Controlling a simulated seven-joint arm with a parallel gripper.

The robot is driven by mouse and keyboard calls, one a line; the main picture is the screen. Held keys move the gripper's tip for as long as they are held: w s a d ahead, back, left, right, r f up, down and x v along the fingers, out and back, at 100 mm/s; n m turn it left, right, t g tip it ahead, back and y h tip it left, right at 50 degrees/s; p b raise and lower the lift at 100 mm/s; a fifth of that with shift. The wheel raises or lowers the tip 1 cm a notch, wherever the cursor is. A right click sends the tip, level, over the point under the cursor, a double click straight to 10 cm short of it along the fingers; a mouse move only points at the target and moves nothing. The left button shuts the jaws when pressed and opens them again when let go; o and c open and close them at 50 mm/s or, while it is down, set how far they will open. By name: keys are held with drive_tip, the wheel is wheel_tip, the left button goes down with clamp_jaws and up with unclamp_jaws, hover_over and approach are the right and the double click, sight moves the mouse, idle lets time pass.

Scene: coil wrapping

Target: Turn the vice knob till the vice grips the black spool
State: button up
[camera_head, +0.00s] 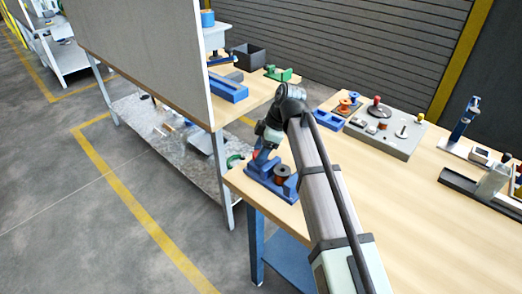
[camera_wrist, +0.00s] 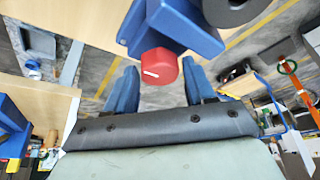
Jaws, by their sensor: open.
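The blue vice (camera_head: 262,187) stands at the near left corner of the wooden table. In the wrist view its blue body (camera_wrist: 185,28) is at the top. Its red knob (camera_wrist: 158,66) has a white mark and points toward my gripper (camera_wrist: 160,78). The two blue fingers are apart, one on each side of the knob, with visible gaps and no clear contact. The black spool (camera_wrist: 232,8) is cut off at the top edge of the wrist view. In the head view the spool (camera_head: 282,173) sits on the vice, and my arm hides part of the gripper.
A grey panel box (camera_head: 385,133) with knobs stands farther back on the table, beside blue holders (camera_head: 328,121). A white board (camera_head: 150,55) and a second bench (camera_head: 255,88) are at the left. The table's right middle (camera_head: 420,220) is clear.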

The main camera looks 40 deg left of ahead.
drive_tip(key=shift+c, duration=0.2)
drive_tip(key=c, duration=0.7)
drive_tip(key=shift+c, duration=0.2)
drive_tip(key=shift+m, duration=0.3)
drive_tip(key=m, duration=0.2)
drive_tip(key=m+t, duration=0.1)
drive_tip(key=shift+s+d+m+y, duration=0.15)
drive_tip(key=shift+m+y, duration=0.25)
drive_tip(key=m+t, duration=0.2)
drive_tip(key=m, duration=0.2)
drive_tip(key=shift+s+y, duration=0.1)
drive_tip(key=shift+y, duration=0.2)
drive_tip(key=m+t, duration=0.2)
drive_tip(key=m, duration=0.3)
drive_tip(key=shift+s+m, duration=0.1)
drive_tip(key=shift+m, duration=0.3)
drive_tip(key=shift+m+t+h, duration=0.7)
drive_tip(key=shift+m+h, duration=0.1)
drive_tip(key=shift+m, duration=1.2)
drive_tip(key=shift+s, duration=0.1)
